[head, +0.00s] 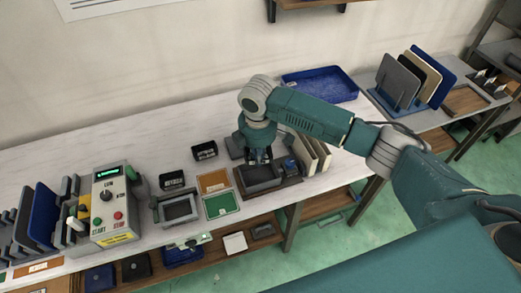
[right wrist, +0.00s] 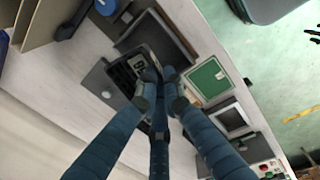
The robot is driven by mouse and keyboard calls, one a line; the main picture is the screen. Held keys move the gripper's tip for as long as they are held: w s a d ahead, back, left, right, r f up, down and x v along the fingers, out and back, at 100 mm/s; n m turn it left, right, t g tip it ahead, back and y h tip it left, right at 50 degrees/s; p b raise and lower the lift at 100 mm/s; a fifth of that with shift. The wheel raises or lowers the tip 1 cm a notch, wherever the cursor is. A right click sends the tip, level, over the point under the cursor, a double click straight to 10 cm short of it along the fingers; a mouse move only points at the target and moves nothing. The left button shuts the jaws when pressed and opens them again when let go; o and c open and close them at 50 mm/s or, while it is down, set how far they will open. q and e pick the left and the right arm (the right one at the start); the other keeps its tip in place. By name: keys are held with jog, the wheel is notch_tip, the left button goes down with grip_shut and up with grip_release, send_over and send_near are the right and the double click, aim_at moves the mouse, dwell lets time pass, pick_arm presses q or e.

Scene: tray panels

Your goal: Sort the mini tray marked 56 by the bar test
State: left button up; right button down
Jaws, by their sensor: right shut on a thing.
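My right gripper (head: 260,158) points down over the white bench and is shut on a dark mini tray. In the right wrist view the gripper (right wrist: 158,80) has its fingers together at this dark mini tray (right wrist: 122,72). The tray carries a pale number label, partly covered and too small to read surely. Below it is a dark shallow tray on a brown base (head: 292,190). Two other black mini trays with white labels, one farther back (head: 204,150) and one nearer (head: 172,180), stand to the left. My left gripper is not in view.
A green panel (head: 221,205) and an orange panel (head: 213,182) lie left of the base. A grey framed device (head: 180,209) and a control box (head: 115,205) stand farther left. Upright cream panels (head: 308,155) are close on the right. A blue tray (head: 320,84) is behind.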

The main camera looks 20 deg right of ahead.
jog(key=shift+w+d+f+n+p, duration=0.1)
jog(key=shift+d+f+n+p, duration=0.1)
jog(key=shift+f+n, duration=0.3)
jog(key=shift+w+d+f+n+p, duration=0.1)
jog(key=shift+f+n+p, duration=0.05)
jog(key=shift+f+n, duration=0.3)
jog(key=shift+w+f+n, duration=0.1)
jog(key=shift+f+n, duration=0.2)
jog(key=shift+n, duration=0.05)
notch_tip(320, 180, down, 4)
jog(key=b, duration=0.5)
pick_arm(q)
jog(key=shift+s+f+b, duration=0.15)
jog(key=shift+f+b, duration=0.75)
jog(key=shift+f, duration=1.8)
pick_arm(e)
send_over(260, 182)
jog(key=shift+s+a+f, duration=0.1)
jog(key=shift+f, duration=1.1)
jog(key=shift+s+f, duration=0.1)
jog(key=shift+f, duration=1.05)
jog(key=c, duration=1.8)
grip_release()
